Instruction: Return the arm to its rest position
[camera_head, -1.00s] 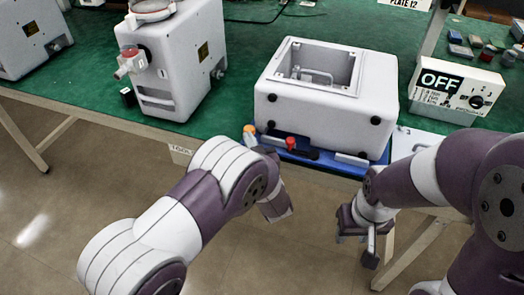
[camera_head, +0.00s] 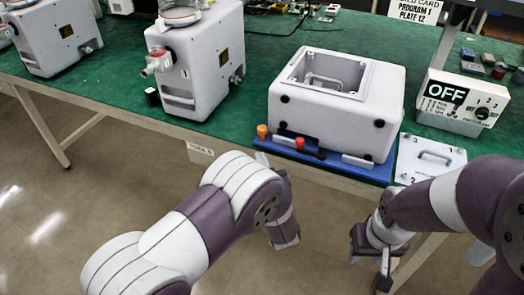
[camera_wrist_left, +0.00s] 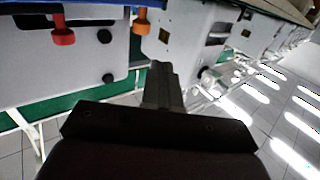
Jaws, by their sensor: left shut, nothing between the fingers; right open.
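My left gripper (camera_head: 288,244) hangs below the table's front edge in the head view, in front of the blue tray. In the left wrist view its fingers (camera_wrist_left: 163,84) are together with nothing between them. My right gripper (camera_head: 370,270) is to the right, also below the table edge, with its fingers apart and empty. The white canister housing (camera_head: 325,125) with an open top stands on the blue tray (camera_head: 375,172). An orange-handled tool (camera_head: 262,131) and a red-handled tool (camera_head: 300,143) sit at its front. Both handles also show in the left wrist view.
A white panel with a handle (camera_head: 425,172) lies right of the housing. Behind it stands a box marked OFF (camera_head: 462,103). More white pump units (camera_head: 195,65) stand left on the green table (camera_head: 262,50). Floor in front of the table is free.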

